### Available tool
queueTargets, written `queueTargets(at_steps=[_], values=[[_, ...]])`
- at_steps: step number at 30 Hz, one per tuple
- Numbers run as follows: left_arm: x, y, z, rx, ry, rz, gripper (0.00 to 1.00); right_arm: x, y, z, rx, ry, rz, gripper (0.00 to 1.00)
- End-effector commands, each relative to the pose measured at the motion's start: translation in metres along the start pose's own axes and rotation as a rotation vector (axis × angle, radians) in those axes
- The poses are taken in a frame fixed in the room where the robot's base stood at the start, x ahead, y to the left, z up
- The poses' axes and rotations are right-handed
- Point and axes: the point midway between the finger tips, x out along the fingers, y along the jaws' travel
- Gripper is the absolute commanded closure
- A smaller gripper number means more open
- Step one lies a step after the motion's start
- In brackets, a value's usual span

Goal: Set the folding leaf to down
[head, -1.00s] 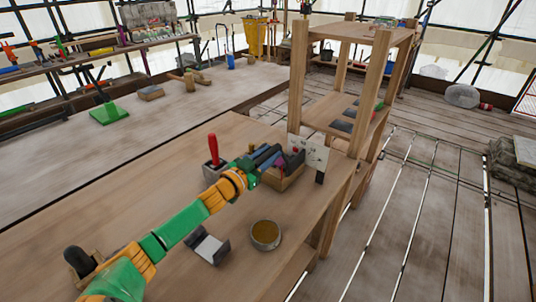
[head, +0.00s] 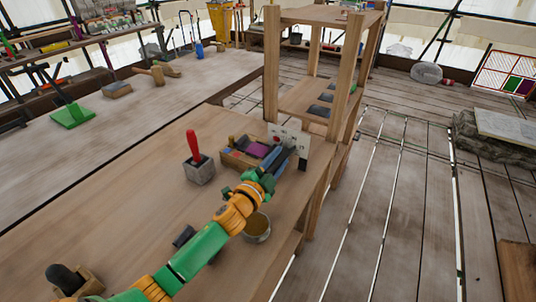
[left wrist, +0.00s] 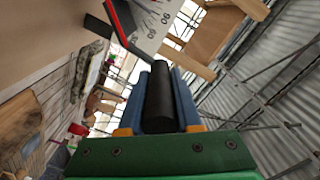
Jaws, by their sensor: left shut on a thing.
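My left gripper (head: 284,162) is at the right end of the near bench, just in front of a white marked plate (head: 291,138). In the left wrist view its blue fingers (left wrist: 160,98) are shut on a black cylindrical grip (left wrist: 159,97). A thin dark bar runs from the grip to a black piece with a red stripe (left wrist: 120,17), beside the numbered plate (left wrist: 153,22). I take this handled part to be the folding leaf, but its hinge and full shape are hidden. Its angle is unclear. My right gripper is out of view.
An open wooden box (head: 237,157) with several items stands left of the plate. A red-handled tool in a grey block (head: 198,170) is farther left. A round tin (head: 257,229) sits below my left arm. A wooden shelf frame (head: 272,65) rises behind.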

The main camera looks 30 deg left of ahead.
Motion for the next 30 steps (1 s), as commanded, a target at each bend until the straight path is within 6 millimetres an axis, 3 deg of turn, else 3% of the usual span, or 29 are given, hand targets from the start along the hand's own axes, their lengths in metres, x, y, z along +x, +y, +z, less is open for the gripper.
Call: queueTargets(at_steps=[18, 30], values=[[0.000, 0.062, -0.008, 0.552, 0.000, 0.002, 1.00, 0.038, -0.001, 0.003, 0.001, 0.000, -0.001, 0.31], [0.000, 0.082, -0.004, 0.758, 0.000, 0.001, 1.00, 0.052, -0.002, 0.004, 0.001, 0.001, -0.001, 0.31]])
